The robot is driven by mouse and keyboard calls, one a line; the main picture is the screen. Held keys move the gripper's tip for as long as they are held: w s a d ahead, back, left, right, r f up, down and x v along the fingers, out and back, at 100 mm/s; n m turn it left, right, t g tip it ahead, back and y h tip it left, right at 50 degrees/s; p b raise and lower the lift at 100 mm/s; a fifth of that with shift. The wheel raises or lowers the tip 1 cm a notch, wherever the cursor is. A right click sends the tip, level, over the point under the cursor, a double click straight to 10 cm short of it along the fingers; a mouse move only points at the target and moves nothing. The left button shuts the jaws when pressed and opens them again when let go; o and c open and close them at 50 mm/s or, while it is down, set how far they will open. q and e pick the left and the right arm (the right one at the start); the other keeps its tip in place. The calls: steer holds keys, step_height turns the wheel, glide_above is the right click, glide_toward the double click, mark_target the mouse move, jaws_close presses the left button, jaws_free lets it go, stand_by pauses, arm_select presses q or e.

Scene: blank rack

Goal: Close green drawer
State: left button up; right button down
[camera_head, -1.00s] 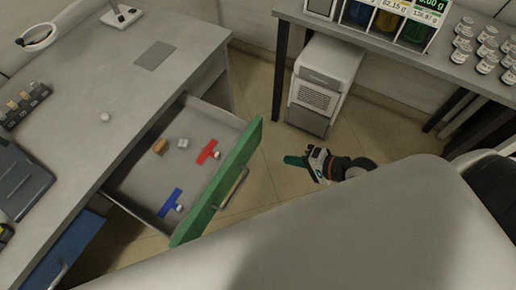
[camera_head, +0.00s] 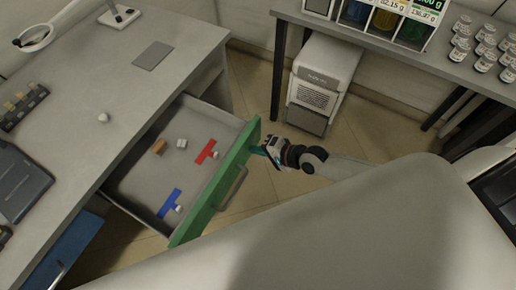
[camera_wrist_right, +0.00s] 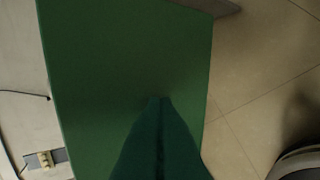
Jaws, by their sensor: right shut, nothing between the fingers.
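The green drawer (camera_head: 217,188) is pulled out from the desk, and its inside shows. Its green front panel also fills much of the right wrist view (camera_wrist_right: 110,70). A metal handle (camera_head: 235,188) is on the outer face of the panel. My right gripper (camera_head: 257,151) is shut and empty, with its fingertips at the outer face near the panel's far end, beyond the handle. In the right wrist view the fingertips (camera_wrist_right: 160,99) point at the panel; I cannot tell whether they touch it. My left gripper is not in view.
The drawer holds a red piece (camera_head: 205,151), a blue piece (camera_head: 170,203), a brown block (camera_head: 159,147) and small white items. A blue drawer (camera_head: 65,250) is at lower left. A white cabinet (camera_head: 322,85) stands under the back table. Open floor lies right of the drawer.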

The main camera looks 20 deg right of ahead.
steer(key=w+a, duration=0.2)
steer(key=w, duration=0.1)
steer(key=w+a+b, duration=0.1)
steer(key=w+a, duration=0.2)
steer(key=w, duration=0.1)
steer(key=w+a, duration=0.3)
steer(key=shift+w+a, duration=0.15)
steer(key=shift+w, duration=0.05)
steer(key=b, duration=0.6)
glide_above(187, 125)
steer(key=shift+s+d+f, duration=0.1)
steer(key=shift+s+d, duration=0.15)
steer(key=shift+s, duration=0.1)
steer(key=shift+w+a, duration=0.25)
steer(key=shift+w, duration=0.15)
steer(key=shift+r, duration=0.3)
steer(key=shift+w, duration=0.1)
steer(key=shift+r, duration=0.1)
